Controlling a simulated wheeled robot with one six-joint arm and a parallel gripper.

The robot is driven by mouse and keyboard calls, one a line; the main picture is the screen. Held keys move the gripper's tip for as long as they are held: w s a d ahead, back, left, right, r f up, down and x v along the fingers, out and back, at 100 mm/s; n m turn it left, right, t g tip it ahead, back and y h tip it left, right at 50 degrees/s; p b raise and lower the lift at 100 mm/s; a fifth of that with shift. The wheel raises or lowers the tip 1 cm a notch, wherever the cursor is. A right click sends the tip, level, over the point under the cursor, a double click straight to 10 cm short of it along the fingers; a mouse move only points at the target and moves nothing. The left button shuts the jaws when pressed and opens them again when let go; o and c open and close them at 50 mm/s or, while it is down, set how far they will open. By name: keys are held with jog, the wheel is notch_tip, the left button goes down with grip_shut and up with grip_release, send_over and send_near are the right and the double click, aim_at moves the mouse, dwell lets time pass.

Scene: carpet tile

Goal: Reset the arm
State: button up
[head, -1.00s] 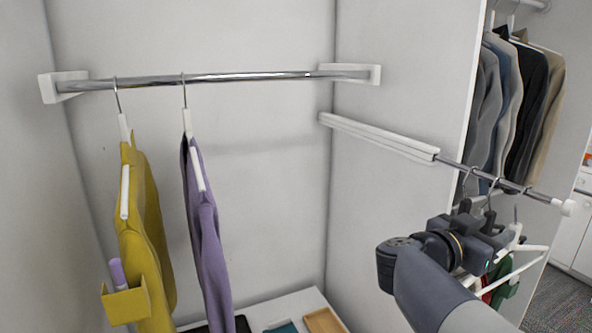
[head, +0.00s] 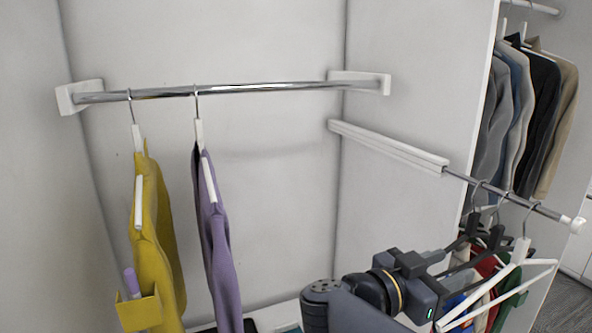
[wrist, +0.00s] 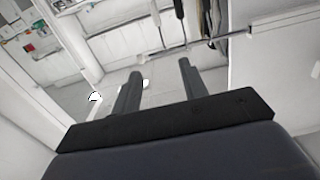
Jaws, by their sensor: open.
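My gripper (wrist: 158,92) shows in the wrist view with its two dark fingers apart and nothing between them. In the head view my dark arm and wrist stand at the lower right, in front of the pull-out rod (head: 510,197). Hangers hang from that rod, among them a white one (head: 519,255) and black ones. The gripper's fingertips are hard to make out in the head view, close to these hangers. I cannot tell there whether it touches them.
A chrome rail (head: 260,88) at the left holds a yellow garment (head: 155,235) with a pocket and a purple garment (head: 217,240). Several jackets (head: 520,110) hang beyond the partition at the right. Between the purple garment and the partition is free room.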

jog(key=shift+v, duration=2.6)
